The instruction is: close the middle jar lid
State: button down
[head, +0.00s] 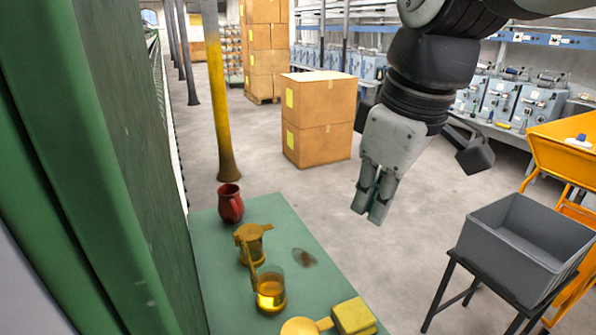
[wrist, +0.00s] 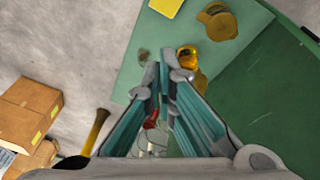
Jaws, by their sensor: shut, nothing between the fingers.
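The middle jar (head: 271,291) is clear glass with amber contents, on the green table (head: 212,295). Its top looks uncovered. A thin mustard piece (head: 251,270), seemingly its lid seen edge-on, stands up at its back left rim. The middle jar also shows in the wrist view (wrist: 187,52). A back jar (head: 252,250) has a mustard lid lying over its top. A front jar's mustard lid (head: 300,326) is cut by the lower edge. My gripper (head: 368,207) is shut and empty, above and right of the table; its fingers (wrist: 168,75) partly cover the wrist view.
A red mug (head: 230,204) stands at the table's back, and a yellow block (head: 353,317) at its front right. A dark round smudge (head: 304,257) lies right of the jars. A green wall (head: 130,150) borders the left. A grey bin (head: 522,240) stands at right.

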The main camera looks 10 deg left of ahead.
jog(key=w+a+f+n+g+p, duration=0.1)
jog(key=a+n+g, duration=0.3)
jog(key=a+n, duration=1.4)
jog(key=s+a+f+m+p, duration=0.1)
jog(key=a+f+m+p, duration=0.2)
jog(key=a+f+m, duration=0.45)
jog(key=shift+w+d+f+n+y+p, duration=0.15)
jog(key=shift+w+d+f+n, duration=0.2)
jog(key=shift+d, duration=0.4)
jog(key=shift+w+d+f+n+y+p, duration=0.1)
jog(key=shift+w+d+f+n, duration=0.15)
jog(key=shift+w+d+n, duration=0.4)
jog(key=shift+w+d+f+n+y+p, duration=0.2)
jog(key=shift+d+f+n, duration=0.1)
jog(key=shift+d, duration=0.55)
